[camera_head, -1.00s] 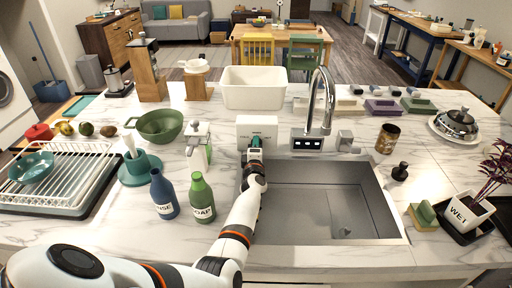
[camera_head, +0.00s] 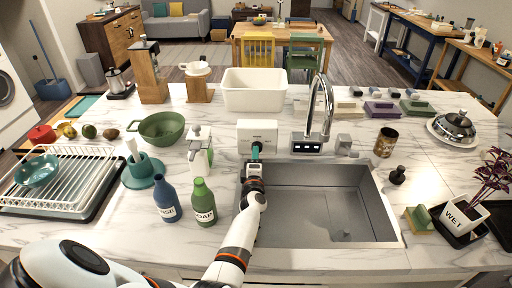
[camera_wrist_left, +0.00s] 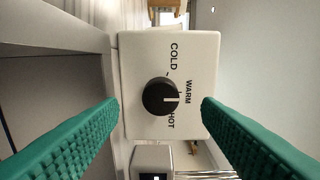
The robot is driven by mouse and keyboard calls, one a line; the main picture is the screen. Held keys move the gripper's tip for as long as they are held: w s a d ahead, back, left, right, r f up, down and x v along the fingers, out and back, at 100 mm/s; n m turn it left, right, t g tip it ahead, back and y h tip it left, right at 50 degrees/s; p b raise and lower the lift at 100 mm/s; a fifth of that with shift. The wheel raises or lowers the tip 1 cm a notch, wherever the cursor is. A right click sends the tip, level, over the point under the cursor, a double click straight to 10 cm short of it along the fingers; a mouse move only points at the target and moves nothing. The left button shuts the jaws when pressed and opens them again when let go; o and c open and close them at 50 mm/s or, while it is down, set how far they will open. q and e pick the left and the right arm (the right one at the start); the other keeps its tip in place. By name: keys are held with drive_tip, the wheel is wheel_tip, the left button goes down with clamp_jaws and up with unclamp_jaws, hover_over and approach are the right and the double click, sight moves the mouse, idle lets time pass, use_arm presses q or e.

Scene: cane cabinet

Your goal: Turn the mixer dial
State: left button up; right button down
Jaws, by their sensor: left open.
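The mixer dial (camera_wrist_left: 161,96) is a round black knob with a white pointer line on a white box (camera_wrist_left: 140,50) marked COLD, WARM and HOT. In the left wrist view the pointer points right in the picture, between the WARM and HOT words. My left gripper (camera_wrist_left: 160,112) is open, its green fingers on either side of the dial and apart from it. In the head view the white box (camera_head: 257,128) stands behind the sink, and my left gripper (camera_head: 256,152) is in front of it, hiding the dial. My right gripper is not in view.
The chrome faucet (camera_head: 322,105) stands just right of the box. The grey sink (camera_head: 310,205) lies below my arm. Green soap (camera_head: 203,205) and blue rinse (camera_head: 165,198) bottles stand left of my arm; a white dispenser (camera_head: 199,150) is left of the box.

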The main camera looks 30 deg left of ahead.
use_arm(q)
drive_tip(key=p+v, duration=0.2)
drive_tip(key=v, duration=0.4)
drive_tip(key=shift+s, duration=0.3)
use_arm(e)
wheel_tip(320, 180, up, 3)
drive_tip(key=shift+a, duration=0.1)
use_arm(q)
drive_tip(key=shift+d, duration=0.15)
